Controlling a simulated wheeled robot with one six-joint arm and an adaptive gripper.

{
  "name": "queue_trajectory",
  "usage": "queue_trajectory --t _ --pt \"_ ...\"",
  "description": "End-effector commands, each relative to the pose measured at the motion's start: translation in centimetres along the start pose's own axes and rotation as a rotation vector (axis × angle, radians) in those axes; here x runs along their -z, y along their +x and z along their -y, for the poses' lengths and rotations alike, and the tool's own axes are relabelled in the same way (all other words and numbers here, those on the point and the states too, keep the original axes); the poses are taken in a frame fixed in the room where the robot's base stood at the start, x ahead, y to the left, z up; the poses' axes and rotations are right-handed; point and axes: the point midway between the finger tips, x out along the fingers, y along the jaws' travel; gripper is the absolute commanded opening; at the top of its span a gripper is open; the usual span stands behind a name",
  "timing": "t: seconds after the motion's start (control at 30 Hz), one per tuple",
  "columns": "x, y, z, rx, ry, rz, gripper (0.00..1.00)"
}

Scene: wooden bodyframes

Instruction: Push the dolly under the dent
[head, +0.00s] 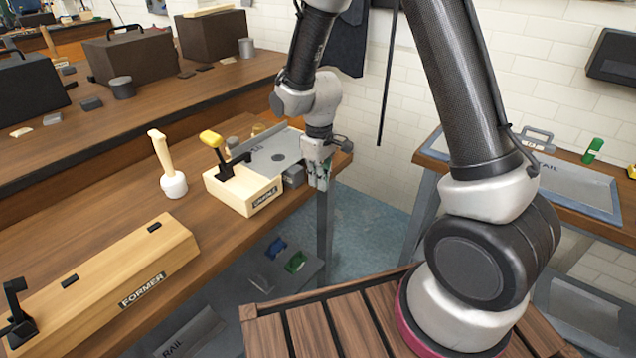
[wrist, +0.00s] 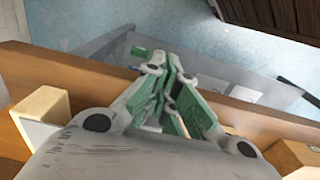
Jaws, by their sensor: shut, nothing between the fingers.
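A grey metal panel (head: 258,149) lies on a pale wooden box (head: 240,190) near the bench's right end. A dark round spot (head: 278,157) on the panel looks like the dent. A black clamp with a yellow handle (head: 211,139) stands on the box. A small dark grey block (head: 293,175) beside the panel's right edge may be the dolly. My gripper (head: 319,178) is just right of that block, pointing down, shut and empty; I cannot tell whether it touches. In the wrist view my gripper (wrist: 172,88) is over the bench edge, and the dolly cannot be made out.
A mallet (head: 170,170) stands left of the box. A long wooden former (head: 125,270) lies at the bench's front left. A lower shelf (head: 250,280) holds blue and green pieces. Another bench (head: 430,150) stands at the right; blue floor lies between.

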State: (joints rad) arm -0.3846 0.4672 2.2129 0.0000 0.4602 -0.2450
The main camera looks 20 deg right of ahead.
Motion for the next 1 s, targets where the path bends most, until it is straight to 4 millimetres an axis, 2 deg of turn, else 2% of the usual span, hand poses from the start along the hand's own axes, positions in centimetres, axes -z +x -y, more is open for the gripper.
queue_trajectory --t 0.5,0.6,0.97,1.0 --pt "0.1 -7.5 0.0 -0.001 -0.001 -0.003 0.0" --pt "0.0 -8.5 0.0 0.0 -0.001 -0.001 0.0" --pt "0.0 -9.0 0.0 0.0 -0.001 0.001 0.0" --pt "0.0 -9.0 0.0 0.0 0.0 0.001 0.07"
